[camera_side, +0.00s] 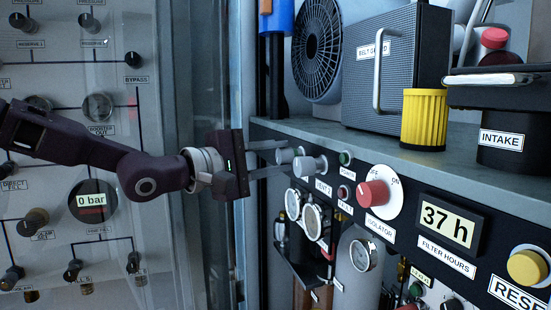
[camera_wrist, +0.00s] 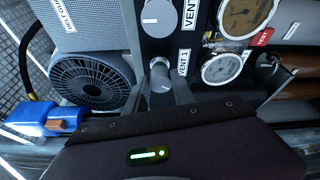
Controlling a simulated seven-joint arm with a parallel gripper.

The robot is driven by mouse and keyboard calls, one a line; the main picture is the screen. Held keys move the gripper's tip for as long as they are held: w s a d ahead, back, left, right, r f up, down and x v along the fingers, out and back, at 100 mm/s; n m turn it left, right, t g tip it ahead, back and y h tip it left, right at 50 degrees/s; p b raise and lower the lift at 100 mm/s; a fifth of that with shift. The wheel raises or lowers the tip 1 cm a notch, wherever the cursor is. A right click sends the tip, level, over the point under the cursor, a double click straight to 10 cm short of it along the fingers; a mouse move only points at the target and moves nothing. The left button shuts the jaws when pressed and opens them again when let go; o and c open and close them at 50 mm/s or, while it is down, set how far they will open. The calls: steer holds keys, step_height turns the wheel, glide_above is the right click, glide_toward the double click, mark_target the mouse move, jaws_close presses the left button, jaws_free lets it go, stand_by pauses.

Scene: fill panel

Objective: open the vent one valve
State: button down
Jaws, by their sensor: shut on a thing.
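The vent one valve is a small grey knob (camera_wrist: 161,80) beside the "VENT 1" label (camera_wrist: 183,62) in the wrist view. My gripper (camera_wrist: 160,72) has one finger on each side of this knob and is shut on it. In the side view my gripper (camera_side: 272,158) reaches in from the left, and its fingers partly hide the vent one knob (camera_side: 285,156). Which way that knob is turned cannot be told. The vent two knob (camera_side: 310,166) stands just to its right, apart from the hold, and shows at the top of the wrist view (camera_wrist: 158,17).
Round gauges (camera_side: 312,221) hang below the knobs. A red isolator knob (camera_side: 373,193) and a "37 h" display (camera_side: 448,224) are farther right. A fan (camera_side: 317,48), a grey case (camera_side: 394,75) and a yellow filter (camera_side: 424,118) stand on the shelf above.

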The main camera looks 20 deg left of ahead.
steer(key=shift+n+g, duration=0.5)
steer(key=shift+n, duration=0.7)
steer(key=c, duration=1.1)
jaws_free()
steer(key=shift+a, duration=0.1)
steer(key=shift+v, duration=3.5)
steer(key=shift+s, duration=0.1)
